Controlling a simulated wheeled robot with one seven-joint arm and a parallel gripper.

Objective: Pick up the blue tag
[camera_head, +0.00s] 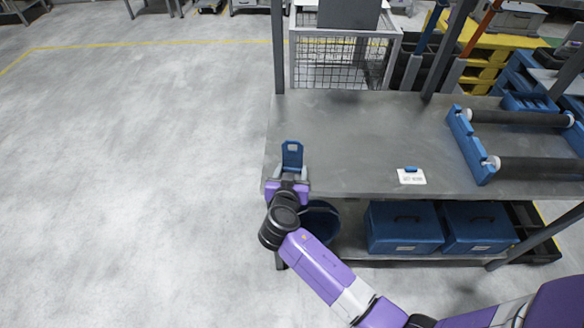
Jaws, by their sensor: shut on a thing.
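The blue tag (292,152) is a flat blue piece with a slot-like opening near its top. It stands upright at the left front part of the grey workbench (350,135). My gripper (291,172) is shut on the lower part of the tag, with a finger on each side. The tag's lower edge is hidden by the gripper, so I cannot tell whether it touches the bench top.
A blue roller frame (470,145) stands at the right. Blue boxes (403,228) and a blue bucket (320,222) are on the lower shelf. The floor at left is clear.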

